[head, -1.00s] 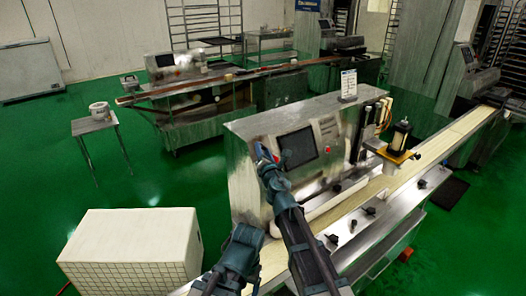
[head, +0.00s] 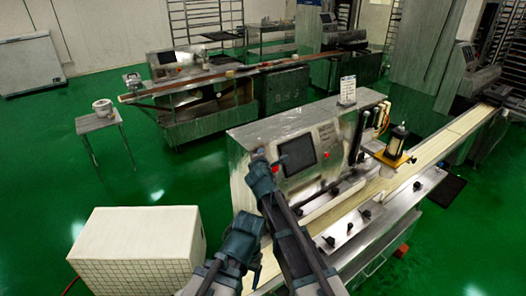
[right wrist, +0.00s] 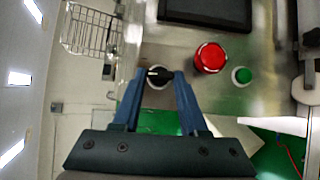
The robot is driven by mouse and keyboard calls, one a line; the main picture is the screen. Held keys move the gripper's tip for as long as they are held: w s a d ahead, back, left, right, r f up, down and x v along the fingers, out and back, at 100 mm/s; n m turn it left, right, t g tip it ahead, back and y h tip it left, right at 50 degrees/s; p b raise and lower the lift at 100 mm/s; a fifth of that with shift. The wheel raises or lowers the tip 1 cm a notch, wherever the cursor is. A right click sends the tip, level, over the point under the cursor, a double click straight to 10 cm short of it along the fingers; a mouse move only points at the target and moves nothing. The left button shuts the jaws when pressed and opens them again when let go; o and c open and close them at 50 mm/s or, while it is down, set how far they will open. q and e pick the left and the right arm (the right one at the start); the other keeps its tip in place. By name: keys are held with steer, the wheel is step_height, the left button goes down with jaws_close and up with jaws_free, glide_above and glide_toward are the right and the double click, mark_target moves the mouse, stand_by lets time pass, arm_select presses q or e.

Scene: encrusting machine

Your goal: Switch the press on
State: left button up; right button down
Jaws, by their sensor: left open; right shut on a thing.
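The press is the steel machine (head: 240,178) with a dark screen (head: 296,154) and a red button (head: 274,168) on its front panel. In the right wrist view a black rotary knob (right wrist: 158,75) sits on the panel beside a red button (right wrist: 210,57) and a green button (right wrist: 241,75). My right gripper (right wrist: 158,78) is shut on the knob, a blue finger on each side. In the head view the right gripper (head: 258,158) reaches the panel's left part, and the knob is hidden. My left gripper (head: 249,219) is open and empty in front of the machine, its fingertips partly hidden.
A conveyor (head: 425,160) runs along the machine's front towards the back right. A white box (head: 135,255) stands on the green floor at lower left. The floor between is clear.

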steer(key=m+g+p, duration=0.2)
steer(key=m+p, duration=0.1)
steer(key=r+m+g+p, duration=0.1)
steer(key=p, duration=0.1)
steer(key=shift+w+m, duration=0.25)
steer(key=shift+m, duration=0.05)
steer(key=m+g+p, duration=0.1)
steer(key=m+p, duration=0.1)
steer(key=shift+g+p, duration=0.3)
steer(key=shift+p, duration=0.05)
steer(key=shift+m+g+p, duration=0.3)
steer(key=shift+m, duration=0.1)
steer(key=c, duration=0.7)
jaws_free()
